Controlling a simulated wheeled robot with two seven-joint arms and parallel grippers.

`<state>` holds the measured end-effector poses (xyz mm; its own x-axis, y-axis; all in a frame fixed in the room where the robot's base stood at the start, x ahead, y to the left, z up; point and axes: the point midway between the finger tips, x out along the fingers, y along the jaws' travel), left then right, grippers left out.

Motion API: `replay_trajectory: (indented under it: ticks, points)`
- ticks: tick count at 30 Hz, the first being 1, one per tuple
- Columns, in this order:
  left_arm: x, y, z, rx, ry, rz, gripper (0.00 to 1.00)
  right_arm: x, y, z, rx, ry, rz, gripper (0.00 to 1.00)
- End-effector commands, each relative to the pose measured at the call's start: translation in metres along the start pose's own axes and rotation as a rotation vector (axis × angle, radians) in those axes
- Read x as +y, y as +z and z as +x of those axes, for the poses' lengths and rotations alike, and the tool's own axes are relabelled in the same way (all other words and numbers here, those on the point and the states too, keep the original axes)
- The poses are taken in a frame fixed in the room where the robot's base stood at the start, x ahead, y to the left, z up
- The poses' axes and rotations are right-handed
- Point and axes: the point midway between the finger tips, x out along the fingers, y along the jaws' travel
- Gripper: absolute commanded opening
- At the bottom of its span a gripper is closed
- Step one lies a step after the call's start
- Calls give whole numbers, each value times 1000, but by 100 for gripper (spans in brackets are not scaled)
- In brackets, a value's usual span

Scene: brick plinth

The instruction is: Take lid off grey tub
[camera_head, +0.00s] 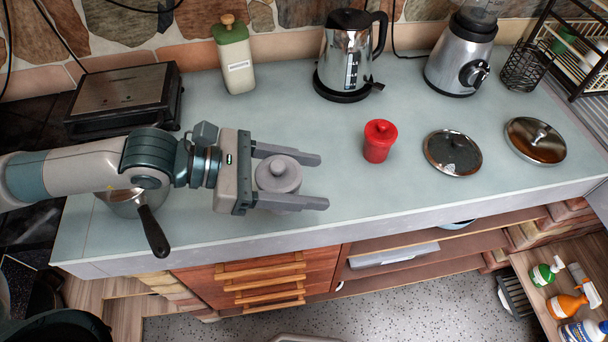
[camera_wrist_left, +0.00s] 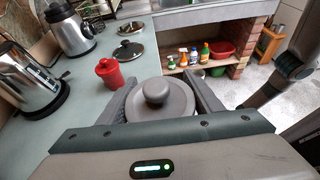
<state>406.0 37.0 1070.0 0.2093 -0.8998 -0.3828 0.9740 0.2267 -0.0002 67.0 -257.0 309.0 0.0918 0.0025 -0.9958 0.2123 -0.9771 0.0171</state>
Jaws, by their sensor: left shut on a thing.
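The grey tub's round lid (camera_head: 278,174) with its knob sits between the two fingers of my left gripper (camera_head: 290,180), above the counter near its front edge. My left gripper is shut on the lid, one finger on each side. The lid also shows in the left wrist view (camera_wrist_left: 156,93), knob up and level. The tub's body is hidden under the lid and behind the fingers, so I cannot tell whether the lid is apart from it. My right gripper is not in view.
A red lidded tub (camera_head: 378,141) and two pot lids (camera_head: 453,153), (camera_head: 535,140) lie right on the counter (camera_head: 330,235). A kettle (camera_head: 347,52), blender (camera_head: 464,50) and green-topped canister (camera_head: 235,58) stand behind. A pot handle (camera_head: 153,232) shows below my left arm. The counter between gripper and red tub is clear.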

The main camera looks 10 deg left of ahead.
Motion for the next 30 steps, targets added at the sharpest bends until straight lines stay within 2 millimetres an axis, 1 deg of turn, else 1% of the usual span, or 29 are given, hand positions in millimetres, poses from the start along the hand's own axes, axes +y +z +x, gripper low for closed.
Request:
replay_trajectory:
  ticks: [7, 8, 9, 11, 12, 13, 24, 30]
  points:
    - [0, 0, 0, -1, 0, 1, 31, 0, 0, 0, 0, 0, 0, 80]
    - [0, 0, 0, -1, 0, 1, 57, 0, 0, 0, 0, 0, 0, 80]
    - [0, 0, 0, -1, 0, 1, 47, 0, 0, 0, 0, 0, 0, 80]
    - [0, 0, 0, -1, 0, 1, 33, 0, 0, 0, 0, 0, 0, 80]
    - [0, 0, 0, -1, 0, 1, 23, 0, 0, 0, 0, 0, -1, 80]
    - [0, 0, 0, -1, 0, 1, 19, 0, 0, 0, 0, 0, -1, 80]
    - [1, 1, 0, -2, 1, 0, 19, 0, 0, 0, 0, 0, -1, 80]
    - [9, 2, 0, -2, 14, -7, 19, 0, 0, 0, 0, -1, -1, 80]
